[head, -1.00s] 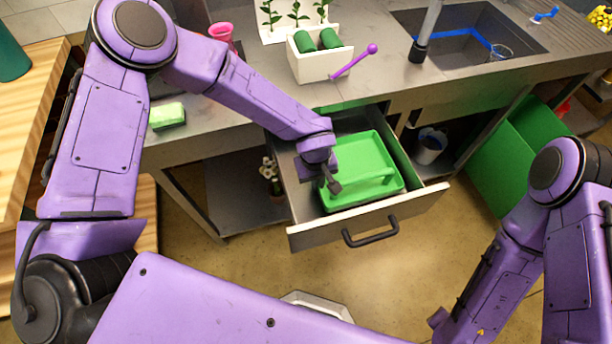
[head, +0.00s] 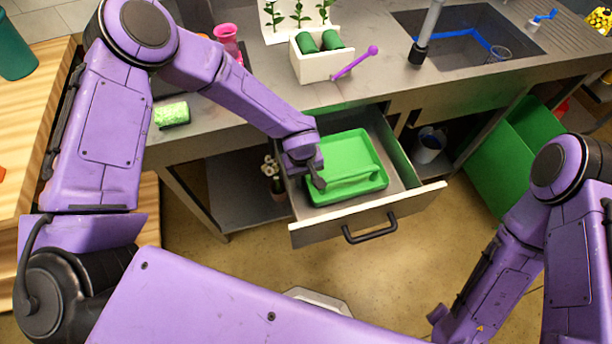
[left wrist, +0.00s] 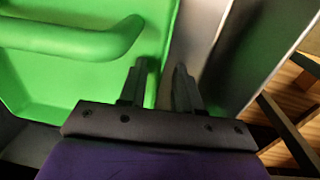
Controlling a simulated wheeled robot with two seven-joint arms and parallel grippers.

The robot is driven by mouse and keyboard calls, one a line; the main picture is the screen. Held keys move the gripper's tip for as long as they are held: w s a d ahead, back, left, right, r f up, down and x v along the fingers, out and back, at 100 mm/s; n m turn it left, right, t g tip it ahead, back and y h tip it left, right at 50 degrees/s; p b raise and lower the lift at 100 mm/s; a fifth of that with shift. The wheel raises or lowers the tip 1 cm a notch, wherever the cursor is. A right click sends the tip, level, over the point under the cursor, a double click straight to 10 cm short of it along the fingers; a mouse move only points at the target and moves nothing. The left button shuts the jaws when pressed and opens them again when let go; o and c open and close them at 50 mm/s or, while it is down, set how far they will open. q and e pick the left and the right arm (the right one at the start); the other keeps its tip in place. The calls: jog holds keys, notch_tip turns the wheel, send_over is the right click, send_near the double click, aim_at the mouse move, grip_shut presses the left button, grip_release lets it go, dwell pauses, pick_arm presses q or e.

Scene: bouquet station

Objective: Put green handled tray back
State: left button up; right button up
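The green tray (head: 350,145) with a raised green handle (head: 362,188) lies inside the open drawer (head: 400,158), nearer the drawer's left side. My left gripper (head: 319,186) is down at the tray's left edge, by the end of the handle. In the left wrist view, the two dark fingers of the gripper (left wrist: 160,88) stand apart, with green tray edge and grey drawer surface showing between them. The handle (left wrist: 70,38) is to the left of both fingers, not between them. My right gripper is out of view; only part of the right arm shows.
The drawer front with its black handle (head: 370,228) is pulled out from under the counter. On the counter are a white planter box (head: 322,66), a purple tool (head: 357,62), a green sponge (head: 172,115) and a pink cup (head: 229,40). A green bin (head: 505,150) stands at right.

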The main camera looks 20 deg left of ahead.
pick_arm(q)
notch_tip(320, 180, up, 12)
jog(key=shift+s+a, duration=0.2)
jog(key=shift+a, duration=0.1)
dwell(1.2)
